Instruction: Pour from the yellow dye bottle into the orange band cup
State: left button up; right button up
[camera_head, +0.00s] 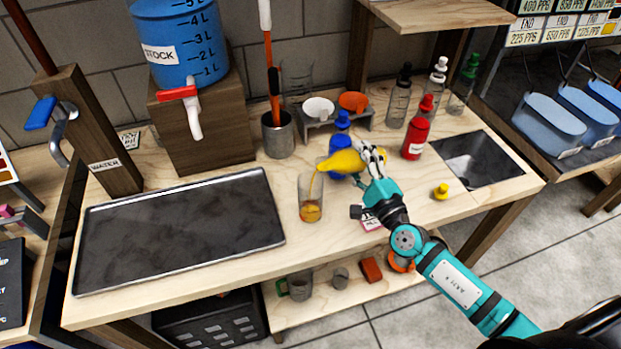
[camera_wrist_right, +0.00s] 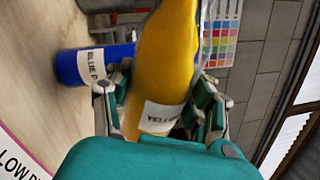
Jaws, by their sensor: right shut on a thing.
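My right gripper (camera_head: 372,160) is shut on the yellow dye bottle (camera_head: 343,162), which it holds tilted nearly on its side with the mouth to the left. In the right wrist view the yellow bottle (camera_wrist_right: 168,65) sits between both fingers (camera_wrist_right: 160,110), its label partly visible. A thin yellow-orange stream runs from its mouth down into a clear cup (camera_head: 311,197) on the bench. The cup stands upright and has orange-yellow liquid at its bottom; I cannot clearly make out a band. A yellow cap (camera_head: 440,191) lies on the bench at right. My left gripper is out of view.
A blue dye bottle (camera_head: 340,141) stands just behind the yellow one. A red bottle (camera_head: 415,138) and several clear bottles stand to the right, near a sink (camera_head: 478,162). A dark tray (camera_head: 180,230) fills the bench's left. A steel pot (camera_head: 278,139) stands behind.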

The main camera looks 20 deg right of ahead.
jog(key=shift+a+r+n+y+p, duration=0.2)
jog(key=shift+r+n+p, duration=0.3)
jog(key=shift+n+p, duration=0.1)
jog(key=shift+a+r+n+y+p, duration=0.15)
jog(key=shift+r+n+y+p, duration=0.05)
jog(key=shift+r+n+p, duration=0.35)
dwell(2.3)
jog(key=shift+f, duration=0.15)
